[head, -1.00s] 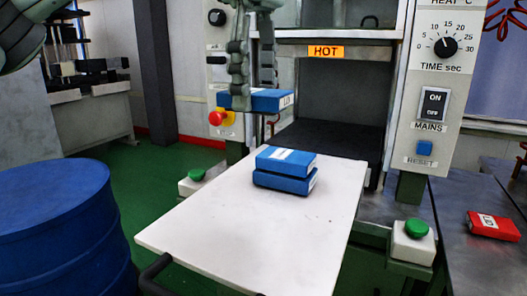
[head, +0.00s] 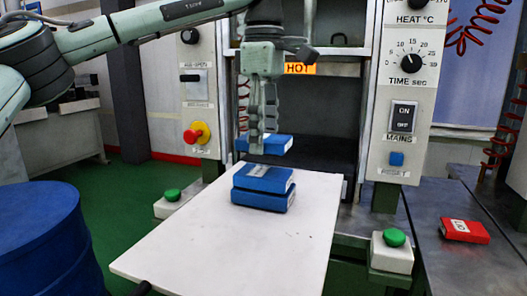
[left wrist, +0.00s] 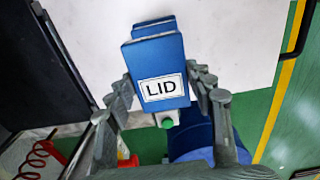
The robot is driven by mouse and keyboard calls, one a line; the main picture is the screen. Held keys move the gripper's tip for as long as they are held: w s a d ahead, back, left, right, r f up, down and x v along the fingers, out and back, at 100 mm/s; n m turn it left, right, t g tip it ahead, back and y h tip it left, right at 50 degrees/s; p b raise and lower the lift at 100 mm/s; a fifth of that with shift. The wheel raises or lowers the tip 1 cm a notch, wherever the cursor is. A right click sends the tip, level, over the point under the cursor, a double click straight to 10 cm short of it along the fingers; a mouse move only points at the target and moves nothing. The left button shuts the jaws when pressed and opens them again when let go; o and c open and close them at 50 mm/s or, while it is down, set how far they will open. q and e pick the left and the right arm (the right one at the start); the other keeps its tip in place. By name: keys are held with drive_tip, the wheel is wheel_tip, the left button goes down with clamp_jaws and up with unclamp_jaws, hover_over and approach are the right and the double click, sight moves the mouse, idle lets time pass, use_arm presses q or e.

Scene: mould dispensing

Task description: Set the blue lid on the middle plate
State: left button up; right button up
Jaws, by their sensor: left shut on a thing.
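The blue lid (head: 282,146) is in my left gripper (head: 258,146), above the far end of the white board. In the left wrist view its label reads LID (left wrist: 161,88), and it sits between the two fingers of my left gripper (left wrist: 160,84). The middle plate (head: 264,177) is blue with a white label and lies on top of a lower blue mould part (head: 262,199). The lid appears apart from this stack and behind it in the head view. The fingers hide the lid's left part there. My right gripper is not in view.
The white board (head: 225,250) has free room around the stack. The press opening marked HOT (head: 300,69) stands behind. Green buttons (head: 394,238) flank the board. A red block (head: 465,231) lies on the right metal table. A blue drum (head: 40,235) stands at left.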

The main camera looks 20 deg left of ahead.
sight(264, 138)
use_arm(q)
drive_tip(key=shift+f, duration=1.85)
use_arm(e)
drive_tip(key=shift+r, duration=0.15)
use_arm(q)
drive_tip(key=shift+f, duration=0.1)
drive_tip(key=shift+f, duration=0.15)
drive_tip(key=o, duration=1.4)
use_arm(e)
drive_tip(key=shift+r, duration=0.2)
use_arm(q)
wheel_tip(264, 138, up, 9)
drive_tip(key=shift+r+p, duration=0.1)
drive_tip(key=shift+p, duration=0.3)
wheel_tip(264, 138, up, 2)
drive_tip(key=shift+r, duration=0.6)
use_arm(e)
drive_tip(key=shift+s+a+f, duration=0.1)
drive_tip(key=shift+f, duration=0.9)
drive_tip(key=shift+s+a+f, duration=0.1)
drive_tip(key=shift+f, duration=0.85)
